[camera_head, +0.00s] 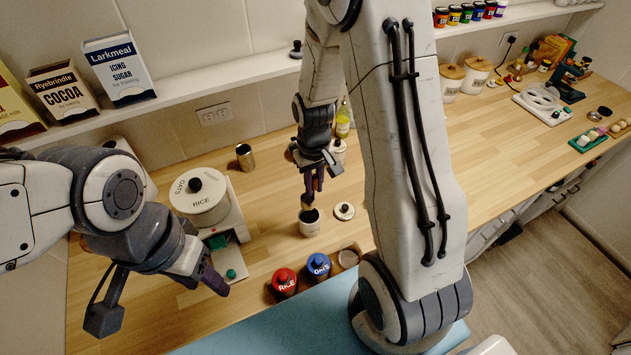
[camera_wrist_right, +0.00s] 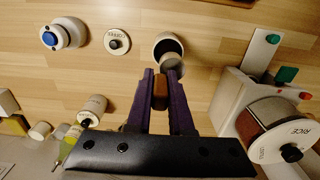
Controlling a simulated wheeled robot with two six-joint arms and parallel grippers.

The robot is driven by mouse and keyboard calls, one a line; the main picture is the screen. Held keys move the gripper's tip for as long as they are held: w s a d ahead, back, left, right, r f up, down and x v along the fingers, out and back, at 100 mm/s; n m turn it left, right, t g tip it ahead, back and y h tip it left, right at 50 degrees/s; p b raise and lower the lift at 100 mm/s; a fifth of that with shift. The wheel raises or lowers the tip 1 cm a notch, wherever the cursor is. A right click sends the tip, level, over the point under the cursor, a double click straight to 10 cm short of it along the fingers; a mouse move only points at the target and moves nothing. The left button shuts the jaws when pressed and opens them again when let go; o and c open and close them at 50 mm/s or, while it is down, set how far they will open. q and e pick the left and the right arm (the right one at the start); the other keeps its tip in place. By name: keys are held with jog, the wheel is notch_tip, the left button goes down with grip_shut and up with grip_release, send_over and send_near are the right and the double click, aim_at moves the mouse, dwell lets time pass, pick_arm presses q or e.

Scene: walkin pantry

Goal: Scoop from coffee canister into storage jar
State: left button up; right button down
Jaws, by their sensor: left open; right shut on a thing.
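The open coffee canister (camera_head: 309,226) stands on the wooden counter, its dark mouth up; it also shows in the right wrist view (camera_wrist_right: 164,39). Its lid (camera_head: 344,211), marked as coffee, lies beside it, also in the right wrist view (camera_wrist_right: 117,41). My right gripper (camera_head: 318,185) is shut on the brown handle of a scoop (camera_wrist_right: 160,92). The scoop's cup (camera_wrist_right: 174,62) is at the canister's mouth; I cannot tell how deep. My left gripper (camera_head: 212,278) is open and empty at the left. I cannot tell for sure which vessel is the storage jar.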

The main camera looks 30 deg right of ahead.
aim_at(314, 196)
jog(key=shift+f+b, duration=1.85)
jog(key=shift+f, duration=0.25)
jog(key=shift+f+b, duration=1.3)
jog(key=shift+f, duration=0.55)
jog(key=shift+f, duration=0.3)
jog(key=shift+r, duration=0.1)
jog(key=shift+r+p, duration=2.7)
jog(key=shift+r, duration=0.55)
